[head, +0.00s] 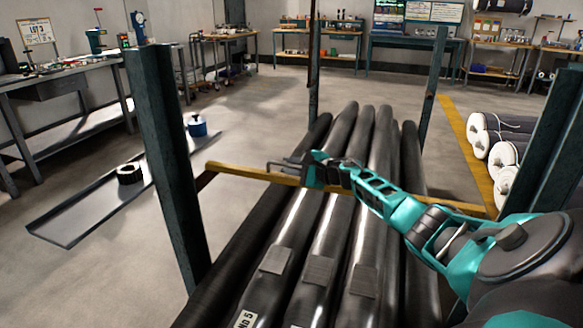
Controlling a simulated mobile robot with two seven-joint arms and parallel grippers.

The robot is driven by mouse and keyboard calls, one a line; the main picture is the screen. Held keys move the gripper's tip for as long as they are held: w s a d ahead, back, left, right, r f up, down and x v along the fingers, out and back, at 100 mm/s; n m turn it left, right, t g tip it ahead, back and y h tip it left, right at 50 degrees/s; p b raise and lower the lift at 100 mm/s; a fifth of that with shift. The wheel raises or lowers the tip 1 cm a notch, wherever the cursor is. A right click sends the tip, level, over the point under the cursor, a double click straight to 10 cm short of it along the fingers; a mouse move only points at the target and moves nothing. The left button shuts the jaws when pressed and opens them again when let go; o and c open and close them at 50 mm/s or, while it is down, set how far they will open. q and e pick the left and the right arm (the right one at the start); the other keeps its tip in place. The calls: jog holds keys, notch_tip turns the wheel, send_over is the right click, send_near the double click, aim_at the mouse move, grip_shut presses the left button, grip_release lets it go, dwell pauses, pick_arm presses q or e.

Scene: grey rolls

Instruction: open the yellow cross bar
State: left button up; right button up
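The yellow cross bar (240,172) runs nearly level across the rack, from the front left green post (168,165) toward the right post (553,130). It passes over the grey rolls (335,215). My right arm comes in from the lower right and lies in front of the bar's middle, hiding part of it. My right gripper (283,167) is at the bar, left of its middle, with its dark fingers pointing left. Whether the fingers are closed on the bar or only beside it cannot be told. My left gripper is not in view.
Two more posts (433,90) stand at the rack's far end. White-ended rolls (503,155) lie at right.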

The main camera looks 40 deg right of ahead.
jog(key=shift+c, duration=0.3)
grip_shut()
jog(key=shift+r, duration=0.1)
